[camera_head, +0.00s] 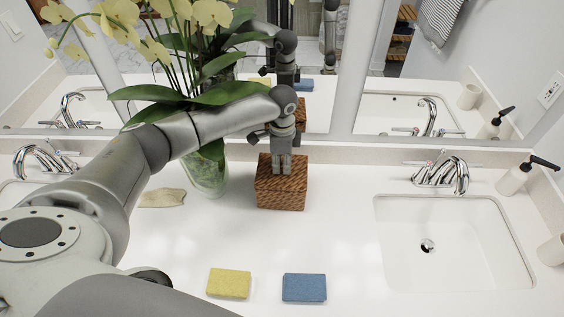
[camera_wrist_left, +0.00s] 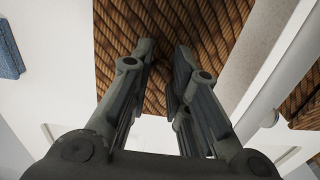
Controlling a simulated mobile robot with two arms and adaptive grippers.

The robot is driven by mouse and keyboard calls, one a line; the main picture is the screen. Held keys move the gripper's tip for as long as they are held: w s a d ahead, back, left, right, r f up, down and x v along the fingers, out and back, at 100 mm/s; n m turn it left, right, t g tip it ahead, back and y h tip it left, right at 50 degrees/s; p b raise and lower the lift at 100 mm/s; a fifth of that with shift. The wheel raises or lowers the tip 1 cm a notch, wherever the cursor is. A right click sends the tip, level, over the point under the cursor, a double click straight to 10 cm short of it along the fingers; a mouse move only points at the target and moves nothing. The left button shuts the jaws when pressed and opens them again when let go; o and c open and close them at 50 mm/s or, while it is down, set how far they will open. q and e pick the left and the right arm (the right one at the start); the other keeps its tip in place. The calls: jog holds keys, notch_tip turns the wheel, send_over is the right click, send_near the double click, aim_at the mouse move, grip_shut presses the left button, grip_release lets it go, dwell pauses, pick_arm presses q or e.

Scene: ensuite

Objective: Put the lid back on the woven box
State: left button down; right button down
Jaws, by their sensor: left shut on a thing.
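The brown woven box (camera_head: 281,198) stands on the white counter, right of the plant vase. Its woven lid (camera_head: 264,168) appears to be at the top of the box. I cannot make out a seam or gap between lid and box. My left gripper (camera_head: 282,171) points down over the middle of the top and is shut on the lid. In the left wrist view, the fingers (camera_wrist_left: 165,58) are slightly apart, against the woven lid (camera_wrist_left: 125,30); the gripped part is hidden between them. My right gripper is not in view.
A glass vase (camera_head: 206,175) with yellow orchids stands close left of the box. A beige cloth (camera_head: 161,198), yellow sponge (camera_head: 229,283) and blue sponge (camera_head: 304,288) lie on the counter. A sink (camera_head: 470,250) is at right. A mirror runs behind.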

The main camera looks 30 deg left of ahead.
pick_arm(q)
jog(key=c, duration=1.3)
grip_release()
jog(key=o, duration=0.5)
jog(key=shift+r, duration=3.45)
grip_shut()
